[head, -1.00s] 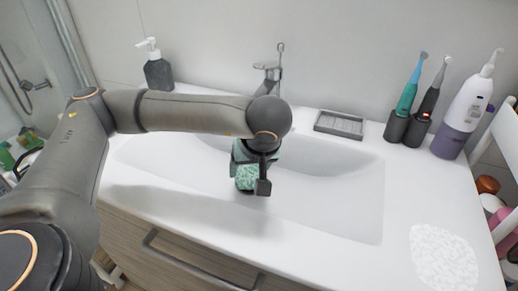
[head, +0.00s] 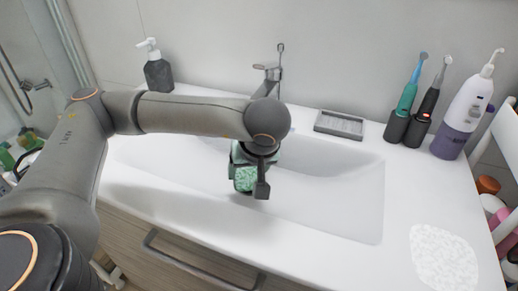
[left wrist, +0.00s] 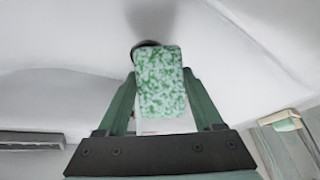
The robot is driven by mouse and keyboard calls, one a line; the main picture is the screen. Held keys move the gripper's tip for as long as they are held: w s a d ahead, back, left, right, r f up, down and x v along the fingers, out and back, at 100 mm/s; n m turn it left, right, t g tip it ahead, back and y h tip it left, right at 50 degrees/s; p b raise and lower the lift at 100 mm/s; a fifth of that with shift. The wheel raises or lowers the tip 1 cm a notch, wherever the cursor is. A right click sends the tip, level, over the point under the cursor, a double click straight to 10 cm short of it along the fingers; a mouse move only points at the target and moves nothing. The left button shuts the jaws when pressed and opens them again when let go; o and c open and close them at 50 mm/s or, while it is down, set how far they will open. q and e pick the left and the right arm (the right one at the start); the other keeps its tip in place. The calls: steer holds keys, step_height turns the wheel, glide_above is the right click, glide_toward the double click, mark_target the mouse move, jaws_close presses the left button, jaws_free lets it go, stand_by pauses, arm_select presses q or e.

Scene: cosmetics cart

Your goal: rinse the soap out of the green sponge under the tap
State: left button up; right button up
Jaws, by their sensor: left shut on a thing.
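My left gripper (head: 250,178) is shut on the green sponge (head: 245,178) and holds it over the white sink basin (head: 335,200). In the left wrist view the sponge (left wrist: 161,82) sits between the two fingers, its green face mottled with whitish patches that look like soap. The metal tap (head: 268,72) stands at the back of the sink, behind my left wrist; its lower part is hidden by my arm. I cannot tell whether water runs. My right gripper is not in view.
A grey soap dish (head: 339,124) lies on the back rim. A dark soap dispenser (head: 158,72) stands at the back left. Electric toothbrushes (head: 405,105) and a white and purple bottle (head: 465,115) stand at the right. A whitish speckled patch (head: 443,258) lies on the front right counter.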

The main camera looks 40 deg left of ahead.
mark_target(240, 177)
arm_select(q)
steer(key=shift+r, duration=0.1)
stand_by(0.3)
steer(key=shift+s+d+r+p, duration=0.15)
steer(key=shift+s+r+p, duration=0.2)
steer(key=shift+s+r, duration=0.2)
steer(key=shift+s+d+r+p, duration=0.15)
steer(key=shift+s+r+p, duration=0.25)
steer(key=shift+s, duration=0.25)
steer(key=shift+s+d+r+p, duration=0.15)
steer(key=shift+s+r+p, duration=0.05)
steer(key=shift+s+r, duration=0.4)
steer(key=shift+s+d+r+p, duration=0.15)
steer(key=shift+s+r, duration=0.25)
steer(key=shift+s, duration=0.25)
